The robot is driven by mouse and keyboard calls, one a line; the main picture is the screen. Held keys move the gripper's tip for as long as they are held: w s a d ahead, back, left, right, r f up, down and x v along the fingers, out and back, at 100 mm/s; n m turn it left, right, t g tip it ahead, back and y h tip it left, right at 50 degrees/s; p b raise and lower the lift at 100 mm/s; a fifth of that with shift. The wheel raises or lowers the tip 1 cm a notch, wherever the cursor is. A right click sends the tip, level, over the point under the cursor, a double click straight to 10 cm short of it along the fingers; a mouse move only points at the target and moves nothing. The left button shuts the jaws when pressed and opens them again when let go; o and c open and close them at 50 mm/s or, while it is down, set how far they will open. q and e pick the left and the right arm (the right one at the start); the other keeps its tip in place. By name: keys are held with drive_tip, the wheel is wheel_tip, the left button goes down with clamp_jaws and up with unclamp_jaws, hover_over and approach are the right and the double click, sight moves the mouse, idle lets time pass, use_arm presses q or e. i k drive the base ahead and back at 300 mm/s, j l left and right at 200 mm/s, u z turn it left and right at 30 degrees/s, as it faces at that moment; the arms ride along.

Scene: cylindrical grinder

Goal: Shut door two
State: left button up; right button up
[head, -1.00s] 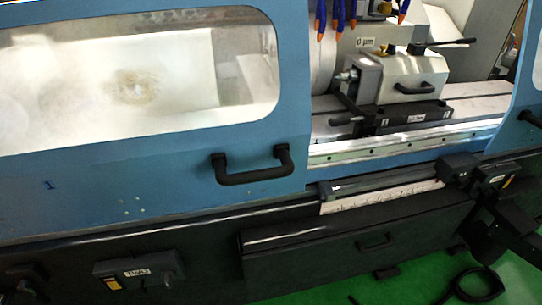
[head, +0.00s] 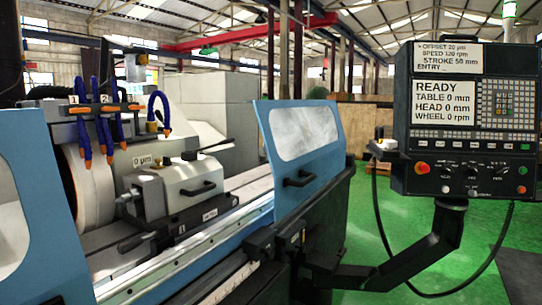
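Door two appears to be the blue sliding door (head: 262,125) at the right end of the grinder, though I see no number on it. It has a clear window (head: 303,132) and a black bar handle (head: 300,181) near its lower left. A wide gap separates it from the other blue door (head: 35,190) at the left edge, so the workhead and table between them are exposed. Neither of my grippers is in view.
A control panel (head: 465,120) stands at the right on a jointed black arm (head: 400,268), with a cable hanging below. The grinder's black base (head: 330,215) lies below door two. Green floor (head: 375,220) is clear between the base and panel.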

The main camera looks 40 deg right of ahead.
sight(311, 141)
drive_tip(key=z, duration=1.75)
drive_tip(key=i+l+u, duration=0.15)
drive_tip(key=i+l, duration=0.5)
